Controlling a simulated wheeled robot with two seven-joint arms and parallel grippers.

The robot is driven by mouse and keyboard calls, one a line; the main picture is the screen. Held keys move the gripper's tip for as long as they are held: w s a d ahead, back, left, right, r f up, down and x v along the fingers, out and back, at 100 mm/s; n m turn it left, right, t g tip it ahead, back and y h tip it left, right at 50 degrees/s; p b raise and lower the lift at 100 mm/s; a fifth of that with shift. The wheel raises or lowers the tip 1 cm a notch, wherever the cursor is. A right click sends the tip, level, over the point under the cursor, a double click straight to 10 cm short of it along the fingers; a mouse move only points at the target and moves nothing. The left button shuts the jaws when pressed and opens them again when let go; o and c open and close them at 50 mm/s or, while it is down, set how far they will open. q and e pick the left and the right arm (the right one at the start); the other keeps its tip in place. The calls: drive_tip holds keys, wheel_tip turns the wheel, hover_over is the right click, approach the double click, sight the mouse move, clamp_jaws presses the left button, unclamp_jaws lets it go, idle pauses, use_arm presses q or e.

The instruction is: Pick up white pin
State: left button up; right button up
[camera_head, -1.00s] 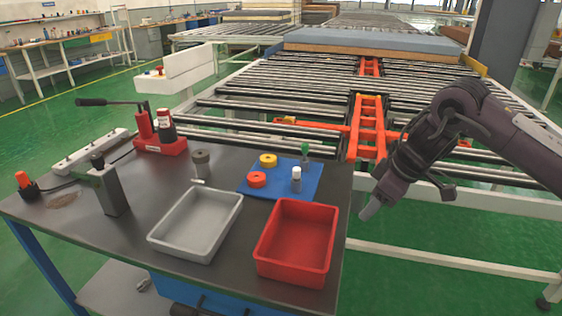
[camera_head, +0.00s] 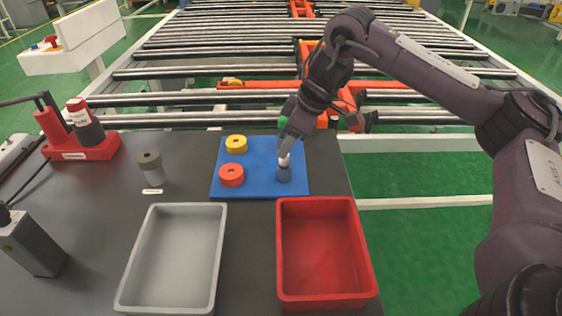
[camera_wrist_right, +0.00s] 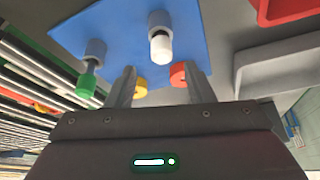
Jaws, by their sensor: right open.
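The white pin (camera_head: 284,161) stands upright in a grey holder (camera_head: 284,175) on the right side of the blue mat (camera_head: 258,188). In the right wrist view the white pin (camera_wrist_right: 160,48) shows in its holder (camera_wrist_right: 158,19), beyond the fingertips and roughly centred between them. My left gripper is out of view.
A green-topped pin (camera_wrist_right: 86,84) stands near the white one. Yellow (camera_head: 236,143) and red (camera_head: 231,174) rings lie on the mat's left side. A grey tray (camera_head: 221,235) and a red tray (camera_head: 367,270) stand in front. A grey cylinder (camera_head: 149,166) stands left of the mat.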

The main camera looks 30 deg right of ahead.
sight(284, 165)
drive_tip(key=x, duration=0.4)
drive_tip(key=shift+s+d+f, duration=0.2)
drive_tip(key=shift+s+f, duration=0.15)
drive_tip(key=shift+f, duration=0.05)
drive_tip(key=shift+w+a+f, duration=0.1)
drive_tip(key=shift+f, duration=0.15)
drive_tip(key=shift+c, duration=0.5)
clamp_jaws()
